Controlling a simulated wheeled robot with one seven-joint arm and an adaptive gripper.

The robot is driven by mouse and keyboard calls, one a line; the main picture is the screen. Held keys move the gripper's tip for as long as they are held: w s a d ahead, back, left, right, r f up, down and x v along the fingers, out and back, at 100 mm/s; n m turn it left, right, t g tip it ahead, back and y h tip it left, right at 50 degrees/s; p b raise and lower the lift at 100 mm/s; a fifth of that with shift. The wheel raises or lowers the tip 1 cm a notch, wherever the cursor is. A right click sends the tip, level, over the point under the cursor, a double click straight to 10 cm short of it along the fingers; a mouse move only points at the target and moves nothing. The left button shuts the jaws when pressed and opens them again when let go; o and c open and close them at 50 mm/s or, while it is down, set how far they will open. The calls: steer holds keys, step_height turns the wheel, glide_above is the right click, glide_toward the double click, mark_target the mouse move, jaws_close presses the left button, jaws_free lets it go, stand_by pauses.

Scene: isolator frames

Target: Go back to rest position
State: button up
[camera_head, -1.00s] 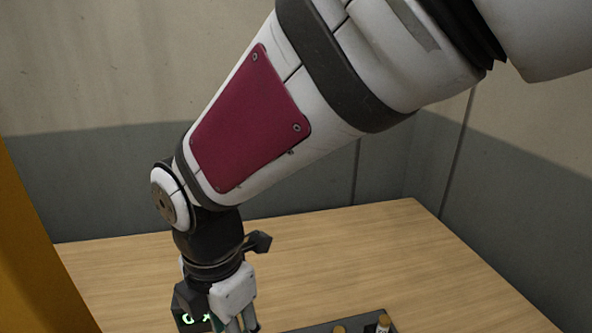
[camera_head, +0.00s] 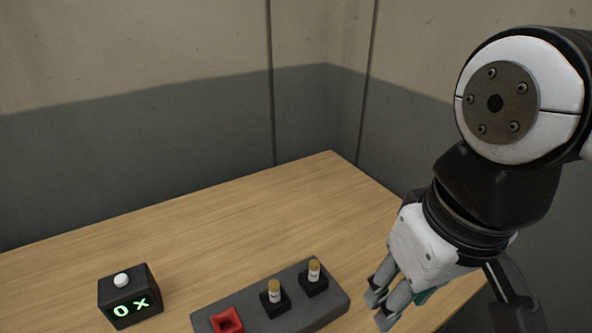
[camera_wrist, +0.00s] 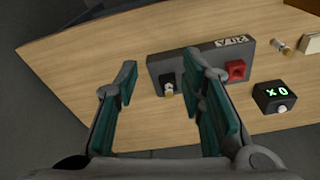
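My gripper (camera_head: 382,297) hangs at the right of the head view, to the right of the grey holder block. In the wrist view my gripper (camera_wrist: 165,90) has its two green-padded fingers spread wide, with nothing between the pads. The holder's far part shows beyond the fingertips.
On the wooden table (camera_head: 180,240) stands a grey holder (camera_head: 325,307) with a red square socket (camera_head: 227,321) and two upright capped vials (camera_head: 274,291) (camera_head: 314,271). A black box (camera_head: 130,296) with a white button and green "0 X" display is at left. Another vial (camera_wrist: 283,47) lies at the right in the wrist view.

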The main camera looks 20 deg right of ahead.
step_height(320, 180, up, 13)
steer(key=t+p, duration=0.2)
steer(key=p, duration=0.9)
steer(key=shift+d, duration=0.25)
steer(key=shift+w+a, duration=0.1)
steer(key=shift+w, duration=0.05)
